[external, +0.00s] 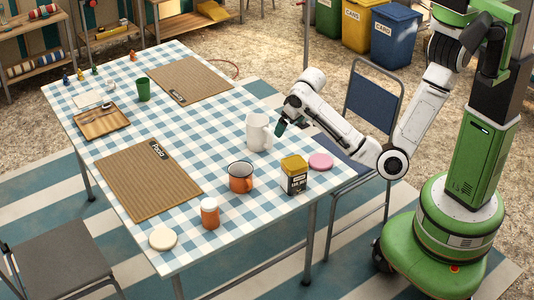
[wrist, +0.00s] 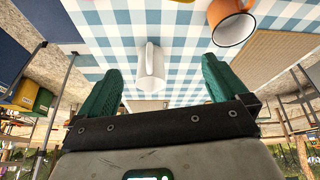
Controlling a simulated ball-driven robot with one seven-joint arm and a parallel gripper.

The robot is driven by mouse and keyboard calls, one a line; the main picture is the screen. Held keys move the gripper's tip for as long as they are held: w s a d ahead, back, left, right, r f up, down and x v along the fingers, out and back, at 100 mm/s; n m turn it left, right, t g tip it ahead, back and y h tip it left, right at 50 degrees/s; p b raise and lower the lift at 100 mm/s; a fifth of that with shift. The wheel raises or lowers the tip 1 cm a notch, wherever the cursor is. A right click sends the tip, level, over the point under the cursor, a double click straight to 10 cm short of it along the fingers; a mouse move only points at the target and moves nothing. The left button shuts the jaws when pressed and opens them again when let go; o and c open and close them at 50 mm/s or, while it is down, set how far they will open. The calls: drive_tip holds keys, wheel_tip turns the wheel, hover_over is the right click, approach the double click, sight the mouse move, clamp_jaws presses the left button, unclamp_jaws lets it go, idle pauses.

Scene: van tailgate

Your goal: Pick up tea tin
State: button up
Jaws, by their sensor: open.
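The tea tin (external: 294,181) stands upright near the table's right front edge in the external view. It has a yellow lid and a dark body with a pale label. In the wrist view only a thin yellow sliver, perhaps its lid, shows at the top edge. My gripper (external: 283,127) is above the table's right edge, behind the tin and beside the white jug (external: 258,133). In the wrist view my gripper (wrist: 160,82) has its green fingers wide apart with nothing held. The white jug (wrist: 151,69) appears between them, farther off.
An orange mug (external: 240,178) stands left of the tin, and a pink round lid (external: 320,161) lies right behind it. An orange jar (external: 210,214) and a woven mat (external: 148,188) are farther left. A blue chair (external: 373,97) stands at the table's right side.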

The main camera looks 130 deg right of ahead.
drive_tip(key=m+y, duration=0.1)
drive_tip(key=m, duration=0.1)
drive_tip(key=m+y, duration=0.2)
drive_tip(key=y, duration=0.2)
hover_over(294, 163)
drive_tip(key=f, duration=0.4)
drive_tip(key=shift+a, duration=0.3)
drive_tip(key=shift+a+f, duration=0.15)
drive_tip(key=shift+f, duration=0.15)
wheel_tip(294, 163, down, 5)
drive_tip(key=shift+r, duration=0.1)
drive_tip(key=f, duration=0.2)
drive_tip(key=d+f, duration=0.1)
drive_tip(key=f, duration=0.1)
drive_tip(key=shift+s+p, duration=0.1)
drive_tip(key=shift+p, duration=0.3)
drive_tip(key=shift+f, duration=0.7)
drive_tip(key=shift+c, duration=0.3)
drive_tip(key=c, duration=0.9)
